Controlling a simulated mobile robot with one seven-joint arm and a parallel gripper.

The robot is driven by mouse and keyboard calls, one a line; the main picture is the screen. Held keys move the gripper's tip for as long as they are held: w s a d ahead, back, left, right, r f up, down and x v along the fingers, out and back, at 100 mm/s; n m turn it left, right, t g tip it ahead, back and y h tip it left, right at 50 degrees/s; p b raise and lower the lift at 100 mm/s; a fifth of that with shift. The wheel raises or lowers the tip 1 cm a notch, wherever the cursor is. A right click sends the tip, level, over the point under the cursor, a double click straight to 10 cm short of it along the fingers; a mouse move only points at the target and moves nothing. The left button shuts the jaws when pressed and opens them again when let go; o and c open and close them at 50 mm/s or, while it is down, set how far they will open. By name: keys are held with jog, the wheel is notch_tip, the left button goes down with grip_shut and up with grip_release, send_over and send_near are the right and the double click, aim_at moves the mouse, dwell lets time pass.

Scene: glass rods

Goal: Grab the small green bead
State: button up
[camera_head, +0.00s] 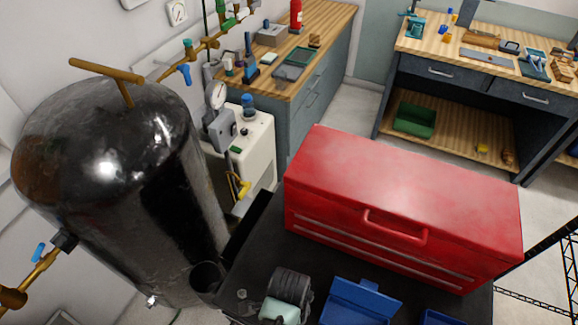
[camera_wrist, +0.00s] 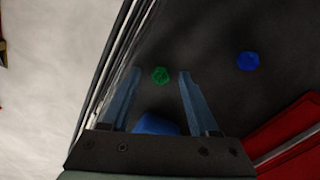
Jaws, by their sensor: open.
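The small green bead (camera_wrist: 160,75) lies on a dark surface in the wrist view. It appears between the two fingertips of my gripper (camera_wrist: 158,77), with dark gaps on both sides. The fingers are blue-grey and spread apart, with nothing held. I cannot tell how far the fingertips are above the bead. I cannot make out the bead or the gripper's fingers in the head view.
A blue bead (camera_wrist: 248,61) lies to the right of the green one. A blue object (camera_wrist: 155,123) shows low between the fingers. A red toolbox (camera_head: 400,190) stands on the black cart top (camera_head: 262,255), near a blue bin (camera_head: 360,302). A black tank (camera_head: 115,170) stands left.

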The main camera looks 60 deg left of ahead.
grip_shut()
jog(key=shift+r, duration=0.1)
dwell(0.3)
